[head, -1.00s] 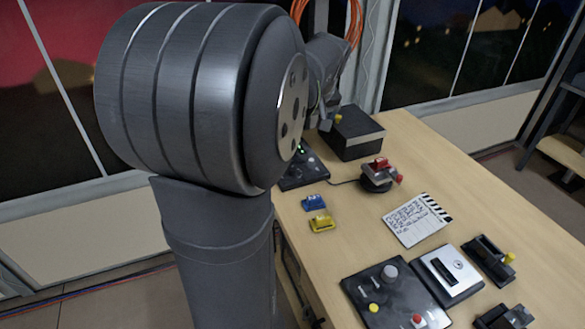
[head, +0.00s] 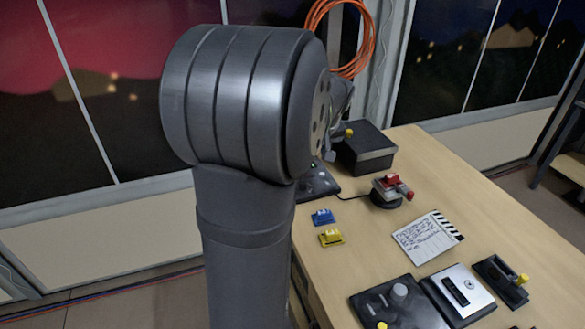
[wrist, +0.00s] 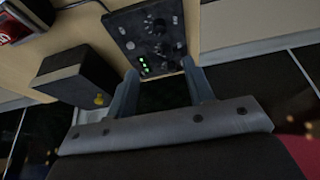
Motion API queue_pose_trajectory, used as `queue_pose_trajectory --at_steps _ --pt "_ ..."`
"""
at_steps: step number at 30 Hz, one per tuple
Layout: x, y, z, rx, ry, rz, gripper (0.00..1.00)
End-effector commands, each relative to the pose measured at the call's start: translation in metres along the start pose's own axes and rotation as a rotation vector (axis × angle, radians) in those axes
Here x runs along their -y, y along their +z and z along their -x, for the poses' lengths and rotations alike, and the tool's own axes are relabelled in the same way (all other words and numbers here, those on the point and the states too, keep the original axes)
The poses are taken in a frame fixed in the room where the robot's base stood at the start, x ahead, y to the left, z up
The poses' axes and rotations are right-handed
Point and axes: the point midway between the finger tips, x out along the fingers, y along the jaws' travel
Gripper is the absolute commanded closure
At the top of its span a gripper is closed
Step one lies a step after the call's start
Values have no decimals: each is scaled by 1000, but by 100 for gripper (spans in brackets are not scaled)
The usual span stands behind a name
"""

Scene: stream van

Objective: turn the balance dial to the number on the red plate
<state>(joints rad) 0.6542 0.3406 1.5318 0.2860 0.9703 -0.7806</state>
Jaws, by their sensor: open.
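A dark control panel (wrist: 150,38) with several knobs and a short row of green lights lies ahead of my gripper (wrist: 161,76) in the wrist view. My gripper is open and empty, its two fingers spread at the panel's near end. The panel (head: 316,182) is partly hidden behind my arm in the head view. A round knob (wrist: 158,27) shows on it; I cannot tell which control is the balance dial. A red plate (head: 391,180) sits on a round-based device; part of it shows in the wrist view (wrist: 17,24). Its number is not readable.
A black box (head: 365,148) with a yellow knob stands beside the panel. Blue (head: 322,216) and yellow (head: 331,237) plates lie on the wooden table. A clapperboard (head: 424,240), another dark knob panel (head: 396,305) and a silver-topped unit (head: 460,291) are nearer the front.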

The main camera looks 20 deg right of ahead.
Motion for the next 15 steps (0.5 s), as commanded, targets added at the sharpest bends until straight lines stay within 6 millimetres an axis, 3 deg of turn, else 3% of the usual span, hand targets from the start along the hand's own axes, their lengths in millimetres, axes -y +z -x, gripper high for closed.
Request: queue_pose_trajectory --at_steps 15 --pt "1 1 -108 4 -3 0 52"
